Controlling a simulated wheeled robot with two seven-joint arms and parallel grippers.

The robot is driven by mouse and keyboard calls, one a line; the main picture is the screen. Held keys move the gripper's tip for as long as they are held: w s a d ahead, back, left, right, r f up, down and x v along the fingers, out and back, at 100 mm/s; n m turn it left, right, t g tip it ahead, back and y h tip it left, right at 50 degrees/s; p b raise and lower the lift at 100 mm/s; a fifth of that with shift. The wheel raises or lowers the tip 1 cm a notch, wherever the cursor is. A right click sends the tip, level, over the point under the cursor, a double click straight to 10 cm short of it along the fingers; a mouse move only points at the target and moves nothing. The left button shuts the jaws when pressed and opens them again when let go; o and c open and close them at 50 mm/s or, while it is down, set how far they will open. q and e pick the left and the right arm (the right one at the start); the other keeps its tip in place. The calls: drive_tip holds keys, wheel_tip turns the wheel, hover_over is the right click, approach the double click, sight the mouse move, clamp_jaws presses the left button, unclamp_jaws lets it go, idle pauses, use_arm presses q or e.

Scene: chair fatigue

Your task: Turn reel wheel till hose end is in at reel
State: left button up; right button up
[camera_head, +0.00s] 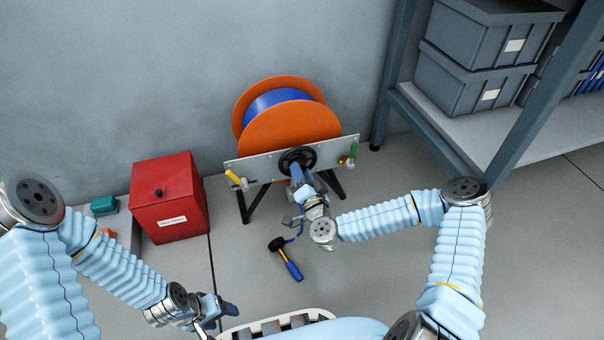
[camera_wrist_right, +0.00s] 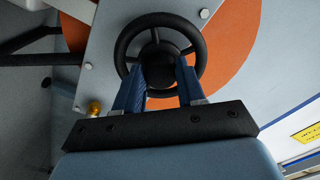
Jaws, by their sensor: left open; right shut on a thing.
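The orange hose reel (camera_head: 290,130) with blue hose (camera_head: 277,100) wound on it stands against the wall. A grey panel (camera_head: 262,166) at its front carries the black reel wheel (camera_head: 297,158). My right gripper (camera_head: 297,172) is shut at the wheel's near side; in the right wrist view its blue fingers (camera_wrist_right: 160,88) reach over the wheel (camera_wrist_right: 160,20) to its hub. A short blue hose length (camera_head: 299,228) shows beside my right wrist; its end is hard to make out. My left gripper (camera_head: 228,312) is open and empty at the lower left, away from the reel.
A hammer (camera_head: 286,260) lies on the floor in front. A shelf rack (camera_head: 440,135) with grey bins (camera_head: 468,80) stands at the right.

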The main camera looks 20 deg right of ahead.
drive_tip(key=m, duration=0.5)
idle(0.5)
drive_tip(key=o, duration=1.1)
drive_tip(key=shift+c, duration=0.2)
drive_tip(key=shift+s, duration=0.1)
drive_tip(key=s+p, duration=0.1)
drive_tip(key=s, duration=1.2)
drive_tip(key=shift+s+d, duration=0.2)
drive_tip(key=shift+s, duration=0.15)
